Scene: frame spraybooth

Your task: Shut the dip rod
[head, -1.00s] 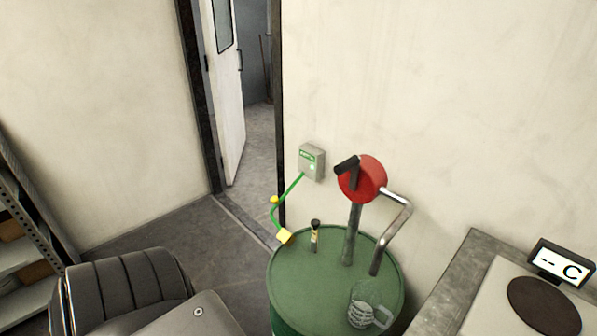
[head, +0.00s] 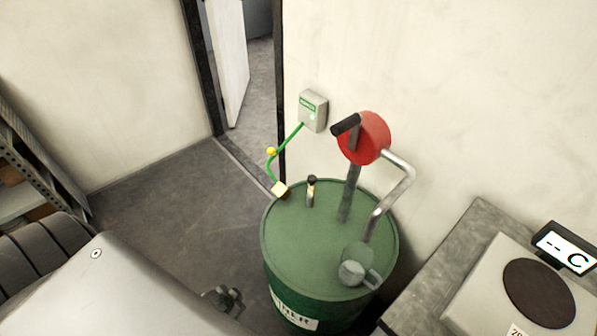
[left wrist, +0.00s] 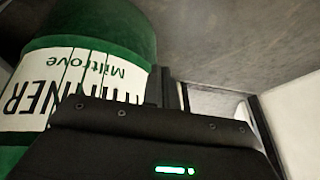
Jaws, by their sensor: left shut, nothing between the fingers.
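The dip rod (head: 311,190) stands upright out of the top of the green drum (head: 300,225), with a dark cap and a pale, yellowish stem showing below it. My left gripper (head: 226,300) is low in the head view, left of the drum and below its rim, apart from the dip rod. It is shut and empty. In the left wrist view the drum's labelled side (left wrist: 75,90) fills the upper left, and the dip rod is out of sight there. My right gripper is not in view.
A bench with a scale (head: 540,292) is at right.

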